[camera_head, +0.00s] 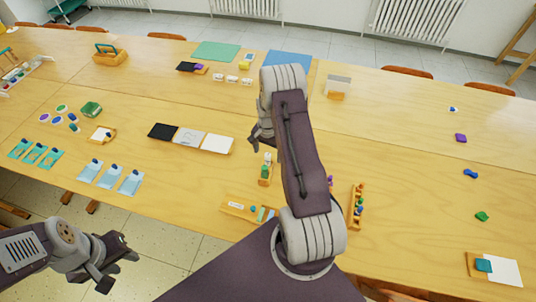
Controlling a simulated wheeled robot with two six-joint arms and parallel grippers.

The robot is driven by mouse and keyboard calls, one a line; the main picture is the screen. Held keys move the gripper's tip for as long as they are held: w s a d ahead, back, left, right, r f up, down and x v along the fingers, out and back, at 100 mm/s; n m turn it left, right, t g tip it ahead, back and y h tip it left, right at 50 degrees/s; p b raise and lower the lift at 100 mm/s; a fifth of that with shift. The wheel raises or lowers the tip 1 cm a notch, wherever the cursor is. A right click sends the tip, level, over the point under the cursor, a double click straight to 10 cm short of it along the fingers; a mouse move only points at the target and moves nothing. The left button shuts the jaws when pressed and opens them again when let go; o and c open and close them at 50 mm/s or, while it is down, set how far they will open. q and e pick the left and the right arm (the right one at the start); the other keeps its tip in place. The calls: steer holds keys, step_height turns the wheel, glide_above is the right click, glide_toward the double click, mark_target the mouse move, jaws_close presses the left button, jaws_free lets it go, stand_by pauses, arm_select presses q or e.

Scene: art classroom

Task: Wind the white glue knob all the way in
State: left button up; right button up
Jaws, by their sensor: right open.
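A small wooden stand (265,181) on the table holds a white piece (267,157) at its far end and a green piece (265,171) nearer. The white piece may be the white glue knob, but it is too small to tell, and I cannot see how far it is wound. My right gripper (256,140) is open, just beyond and slightly left of the stand, partly hidden by my own arm. I see nothing between its fingers. My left gripper (119,266) looks open and empty, low at the left, off the table's near edge.
A wooden tray (234,205) lies near the front edge, and a rack of coloured pieces (356,207) stands right of my arm. Black, grey and white panels (189,137) lie left of the stand. Small coloured pieces are scattered at the right, with bare table between.

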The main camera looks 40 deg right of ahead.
steer(key=m, duration=0.4)
steer(key=c, duration=1.6)
steer(key=shift+c, duration=0.2)
